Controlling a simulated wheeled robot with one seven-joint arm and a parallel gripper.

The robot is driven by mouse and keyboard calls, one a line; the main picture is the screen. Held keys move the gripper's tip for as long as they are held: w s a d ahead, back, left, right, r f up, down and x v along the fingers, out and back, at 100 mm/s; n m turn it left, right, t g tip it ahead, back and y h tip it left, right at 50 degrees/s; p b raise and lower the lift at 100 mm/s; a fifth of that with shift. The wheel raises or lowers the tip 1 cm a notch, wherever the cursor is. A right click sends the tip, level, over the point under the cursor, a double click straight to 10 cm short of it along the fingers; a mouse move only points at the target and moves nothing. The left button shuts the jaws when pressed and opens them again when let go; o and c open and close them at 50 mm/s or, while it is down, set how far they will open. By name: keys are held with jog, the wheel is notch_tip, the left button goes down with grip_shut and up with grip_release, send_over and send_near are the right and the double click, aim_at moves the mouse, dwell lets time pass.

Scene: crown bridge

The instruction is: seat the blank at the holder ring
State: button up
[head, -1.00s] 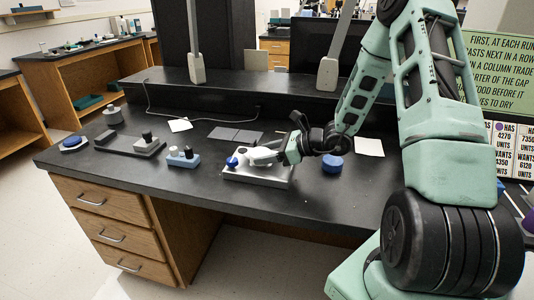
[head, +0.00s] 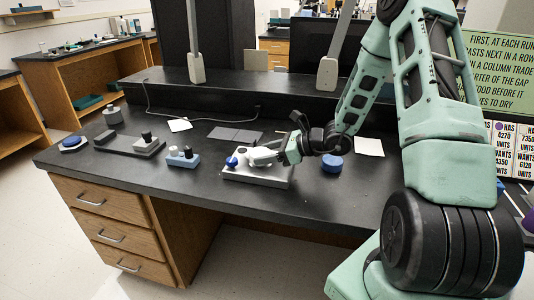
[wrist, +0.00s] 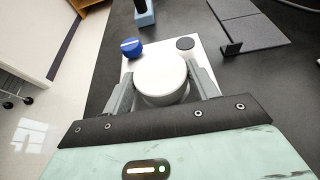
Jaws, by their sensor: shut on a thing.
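A thick white disc, which looks like the blank (wrist: 160,74), sits between the two fingers of my gripper (wrist: 163,80) in the wrist view. The fingers are shut on its sides. The disc is over a pale plate (wrist: 193,63), which also shows in the head view (head: 258,181). A blue knob (wrist: 131,48) and a dark-topped round piece (wrist: 185,43) stand on the plate beyond the disc. I cannot make out the holder ring; the disc and gripper cover that part of the plate. I cannot tell whether the disc touches the plate.
A blue round container (head: 332,163) stands right of the plate. A blue block with pegs (head: 183,158) and a dark grey tray (head: 130,146) are to the left. Flat grey mats (head: 235,134) lie behind. The black bench's front edge is close to the plate.

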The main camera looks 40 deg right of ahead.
jog(key=o, duration=1.2)
jog(key=shift+c, duration=0.2)
jog(key=p+v, duration=0.1)
jog(key=v, duration=1.6)
jog(key=shift+s+d, duration=0.15)
